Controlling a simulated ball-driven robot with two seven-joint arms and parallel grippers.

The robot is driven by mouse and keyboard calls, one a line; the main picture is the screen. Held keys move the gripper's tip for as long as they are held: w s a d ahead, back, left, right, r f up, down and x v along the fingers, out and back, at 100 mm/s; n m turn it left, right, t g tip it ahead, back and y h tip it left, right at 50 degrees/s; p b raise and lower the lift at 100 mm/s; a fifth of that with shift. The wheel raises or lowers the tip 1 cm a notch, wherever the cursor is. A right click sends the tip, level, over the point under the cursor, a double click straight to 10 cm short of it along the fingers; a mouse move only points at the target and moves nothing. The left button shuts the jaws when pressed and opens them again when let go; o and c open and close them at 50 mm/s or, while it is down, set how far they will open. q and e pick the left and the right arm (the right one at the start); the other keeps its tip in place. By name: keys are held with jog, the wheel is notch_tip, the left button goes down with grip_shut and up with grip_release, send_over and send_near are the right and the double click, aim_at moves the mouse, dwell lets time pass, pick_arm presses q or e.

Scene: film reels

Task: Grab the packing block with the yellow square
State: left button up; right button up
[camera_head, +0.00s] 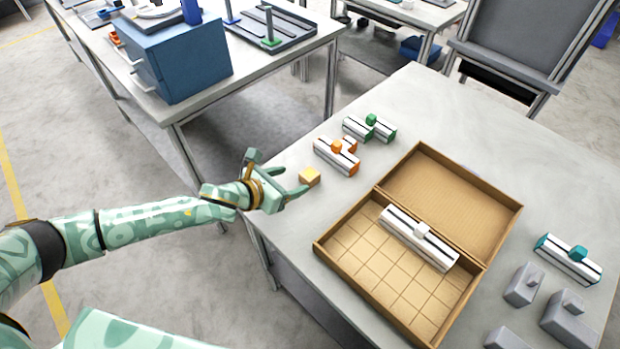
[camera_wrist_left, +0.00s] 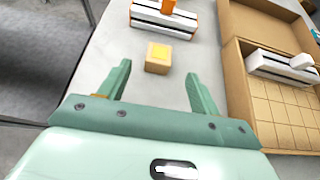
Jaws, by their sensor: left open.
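The packing block with the yellow square (camera_head: 310,177) is a small tan cube near the left edge of the table. It also shows in the left wrist view (camera_wrist_left: 158,57), with the yellow square on its top face. My left gripper (camera_head: 293,180) is open and empty at the table's left edge, just left of the block. In the left wrist view my left gripper (camera_wrist_left: 160,85) has its fingers spread, and the block lies just beyond the fingertips, between their lines. My right gripper is not in view.
A cardboard box (camera_head: 330,246) with a gridded floor holds a white block (camera_head: 420,236). White pieces with an orange knob (camera_head: 337,155) and a green knob (camera_head: 370,128) lie behind the packing block. Grey pieces (camera_head: 525,285) and a teal-ended piece (camera_head: 568,260) are at right.

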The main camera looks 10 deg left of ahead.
aim_at(308, 175)
pick_arm(q)
jog(key=shift+x, duration=0.85)
jog(key=b+x, duration=0.2)
jog(key=x, duration=0.3)
jog(key=shift+w+f, duration=0.1)
jog(key=shift+r, duration=0.2)
jog(key=c, duration=1.4)
